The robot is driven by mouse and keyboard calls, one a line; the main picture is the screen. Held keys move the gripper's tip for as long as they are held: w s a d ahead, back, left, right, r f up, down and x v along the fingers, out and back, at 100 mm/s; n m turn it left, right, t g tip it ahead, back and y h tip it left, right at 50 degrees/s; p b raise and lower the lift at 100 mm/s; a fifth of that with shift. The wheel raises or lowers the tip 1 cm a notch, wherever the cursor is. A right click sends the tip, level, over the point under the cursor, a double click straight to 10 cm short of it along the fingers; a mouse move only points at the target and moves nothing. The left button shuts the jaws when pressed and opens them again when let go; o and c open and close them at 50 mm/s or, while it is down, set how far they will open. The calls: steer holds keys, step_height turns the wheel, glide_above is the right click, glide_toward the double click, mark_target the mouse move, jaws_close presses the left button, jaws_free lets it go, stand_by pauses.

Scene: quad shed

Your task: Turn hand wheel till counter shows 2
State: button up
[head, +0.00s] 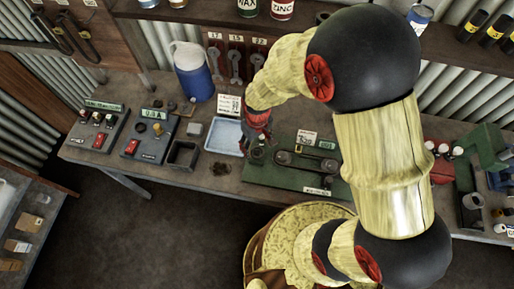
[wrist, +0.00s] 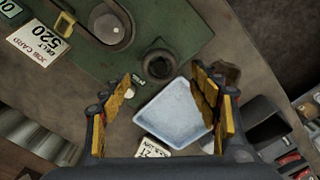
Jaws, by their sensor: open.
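A green base plate (head: 268,178) on the bench carries a belt drive (head: 305,162). A dark round knob-like part, perhaps the hand wheel, sits near the plate's left end (head: 257,156); it also shows in the wrist view (wrist: 160,63). A small green plate with light figures, perhaps the counter (head: 327,145), stands behind the belt; its figures are too small to read surely, and it is cut off in the wrist view (wrist: 8,6). My gripper (head: 259,135) is open and empty above the dark round part, which lies just beyond its fingertips in the wrist view (wrist: 165,80).
A pale blue tray (head: 224,137) lies left of the base plate. Control boxes (head: 148,133), a blue jug (head: 192,72) and an open dark box (head: 183,154) stand farther left. Bare bench lies along the front left.

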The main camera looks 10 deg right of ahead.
mark_target(257, 152)
step_height(257, 152, up, 8)
steer(key=shift+r, duration=0.2)
stand_by(0.6)
steer(key=s+d+r+m+t+b, duration=0.5)
steer(key=s+d+r+b, duration=0.4)
steer(key=s+d+b, duration=0.3)
steer(key=b, duration=0.3)
steer(key=shift+s+r+t, duration=0.15)
steer(key=shift+t, duration=0.15)
steer(key=shift+d, duration=0.1)
stand_by(0.6)
